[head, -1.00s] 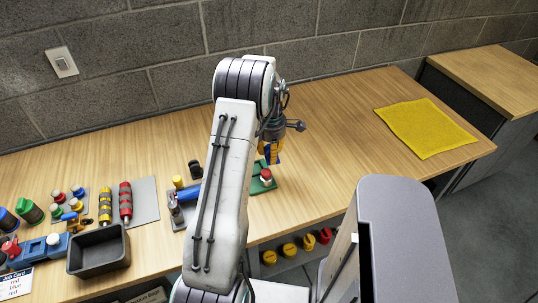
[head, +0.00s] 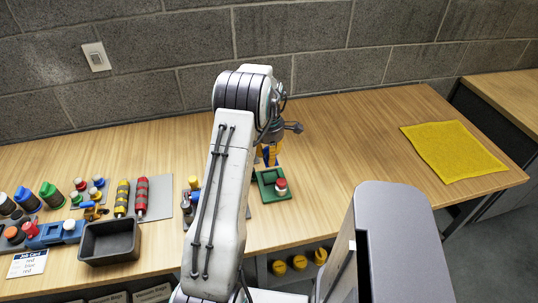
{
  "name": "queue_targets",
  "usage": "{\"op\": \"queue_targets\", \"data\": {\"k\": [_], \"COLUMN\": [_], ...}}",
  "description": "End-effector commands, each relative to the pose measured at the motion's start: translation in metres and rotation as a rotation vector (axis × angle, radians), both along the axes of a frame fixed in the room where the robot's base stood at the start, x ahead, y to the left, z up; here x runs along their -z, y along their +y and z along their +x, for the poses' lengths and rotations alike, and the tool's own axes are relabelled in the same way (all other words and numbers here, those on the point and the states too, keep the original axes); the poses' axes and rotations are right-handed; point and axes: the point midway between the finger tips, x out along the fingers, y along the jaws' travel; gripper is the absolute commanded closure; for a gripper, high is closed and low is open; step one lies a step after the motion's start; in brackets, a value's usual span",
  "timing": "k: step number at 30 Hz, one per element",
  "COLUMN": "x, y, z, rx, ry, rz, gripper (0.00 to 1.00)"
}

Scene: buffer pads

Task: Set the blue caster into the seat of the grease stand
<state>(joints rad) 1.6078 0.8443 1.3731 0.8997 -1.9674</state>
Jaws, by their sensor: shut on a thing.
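My gripper (head: 268,157) has yellow fingers and points down, shut on a small blue thing that I take for the blue caster (head: 271,151); the fingers hide most of it. It is just behind and over the back of a green stand (head: 272,198), which I take for the grease stand. This stand has a raised rim and a red-topped white piece (head: 281,187) at its right. The seat cannot be made out clearly. Whether the blue caster touches the stand cannot be told.
Left of my arm are a dark open bin (head: 108,242), red and yellow striped cylinders (head: 141,196) on a grey plate, and several coloured-top pieces. A grey plate with parts (head: 190,208) is partly behind my arm. A yellow mat (head: 455,152) lies far right; the bench between is clear.

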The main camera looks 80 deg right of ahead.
Motion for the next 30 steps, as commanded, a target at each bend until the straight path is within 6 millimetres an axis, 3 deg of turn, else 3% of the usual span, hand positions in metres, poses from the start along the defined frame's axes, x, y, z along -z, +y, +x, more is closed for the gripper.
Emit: {"op": "queue_targets", "data": {"k": [18,30], "x": [0.047,0.052], "y": [0.0,0.0], "z": [0.0,0.0], "rx": [0.0,0.0], "ry": [0.0,0.0], "rz": [0.0,0.0], "gripper": [1.0,1.0]}}
